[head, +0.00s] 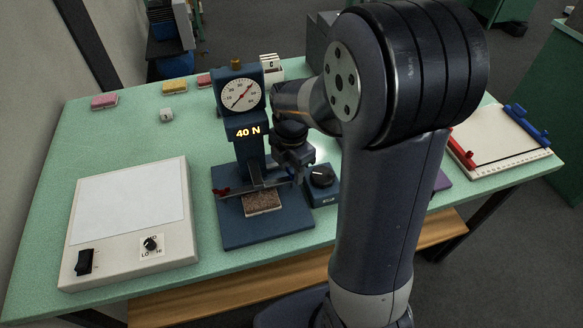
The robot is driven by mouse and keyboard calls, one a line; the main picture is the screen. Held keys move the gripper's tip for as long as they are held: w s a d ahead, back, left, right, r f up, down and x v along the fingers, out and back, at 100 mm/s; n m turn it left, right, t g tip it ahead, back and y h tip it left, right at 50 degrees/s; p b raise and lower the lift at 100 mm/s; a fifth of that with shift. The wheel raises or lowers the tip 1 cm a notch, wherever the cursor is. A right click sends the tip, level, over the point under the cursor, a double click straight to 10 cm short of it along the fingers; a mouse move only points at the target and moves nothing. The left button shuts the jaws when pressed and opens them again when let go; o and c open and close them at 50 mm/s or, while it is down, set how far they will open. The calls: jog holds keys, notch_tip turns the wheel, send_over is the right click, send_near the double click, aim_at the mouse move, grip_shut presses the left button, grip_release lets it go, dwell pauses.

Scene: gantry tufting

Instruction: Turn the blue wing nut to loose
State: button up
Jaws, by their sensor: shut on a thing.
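A dark blue pull-test stand (248,160) stands on the table with a round dial (240,95) and a display reading 40 N. A clamp bar (258,186) crosses it low down, above a brown speckled sample (262,202). A red wing nut (222,191) sits at the bar's left end. My gripper (293,172) is at the bar's right end, shut on the blue wing nut (297,177). The gripper hides most of that nut, so its angle cannot be told.
A blue box with a black knob (321,178) stands close to the right of the stand. A light panel (130,222) with a switch and knob lies at the left. A clipboard-like tray (497,140) with red and blue clamps lies at the right.

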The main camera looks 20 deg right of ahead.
jog(key=n, duration=0.5)
jog(key=shift+n, duration=0.3)
jog(key=n, duration=0.5)
jog(key=shift+n, duration=0.3)
jog(key=o, duration=1)
